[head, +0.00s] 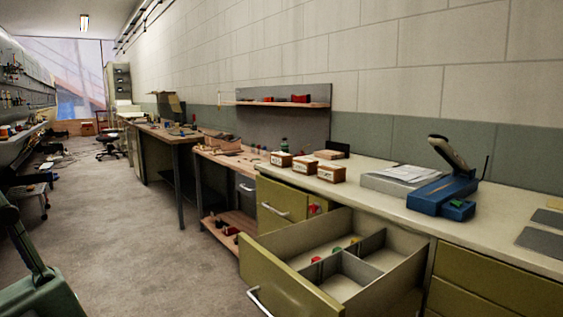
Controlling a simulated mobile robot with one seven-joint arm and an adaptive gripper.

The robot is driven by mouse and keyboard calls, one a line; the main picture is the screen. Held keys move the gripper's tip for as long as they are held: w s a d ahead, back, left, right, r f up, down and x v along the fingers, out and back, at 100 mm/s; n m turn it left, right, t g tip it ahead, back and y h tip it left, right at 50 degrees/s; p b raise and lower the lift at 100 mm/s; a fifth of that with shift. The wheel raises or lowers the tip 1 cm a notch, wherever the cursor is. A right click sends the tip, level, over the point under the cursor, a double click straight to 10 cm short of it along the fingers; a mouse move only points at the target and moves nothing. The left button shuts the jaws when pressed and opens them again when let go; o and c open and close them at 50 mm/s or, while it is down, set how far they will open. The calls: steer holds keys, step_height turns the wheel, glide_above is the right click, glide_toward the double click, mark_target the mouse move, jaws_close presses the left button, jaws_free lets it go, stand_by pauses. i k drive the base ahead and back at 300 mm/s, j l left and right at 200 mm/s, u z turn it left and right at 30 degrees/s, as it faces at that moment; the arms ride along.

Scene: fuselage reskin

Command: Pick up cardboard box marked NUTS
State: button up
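Three small cardboard boxes with white labels stand in a row on the pale worktop: a left box (281,160), a middle box (304,165) and a right box (331,173). The lettering is too small to read, so I cannot tell which one is marked NUTS. A flatter brown box or block (328,154) lies behind them. My gripper is not in view, so its state and its place relative to the boxes do not show.
An open drawer (290,296) with grey dividers juts out below the worktop (375,180). A blue machine (445,192) with a raised lever and a grey case (395,182) with papers stand right of the boxes. Bare floor (150,230) lies left of the benches.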

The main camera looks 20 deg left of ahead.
mark_target(282, 160)
steer(key=i+j+u, duration=1.1)
steer(key=i, duration=0.2)
steer(key=i+u, duration=0.4)
steer(key=i+z, duration=0.15)
steer(key=i, duration=0.3)
steer(key=i+j+z, duration=0.2)
steer(key=i, duration=0.25)
steer(key=i+j+z, duration=0.15)
steer(key=i, duration=0.3)
steer(key=i+j+z, duration=0.15)
steer(key=z, duration=0.25)
steer(key=i+j+z, duration=0.25)
steer(key=z, duration=0.15)
steer(key=i+j+z, duration=0.45)
steer(key=j+z, duration=0.2)
steer(key=z, duration=0.2)
steer(key=i+j+z, duration=0.15)
steer(key=j+z, duration=0.25)
steer(key=i+j+z, duration=0.15)
steer(key=j, duration=0.25)
steer(key=i+j+z, duration=0.15)
steer(key=j, duration=0.25)
steer(key=i, duration=0.25)
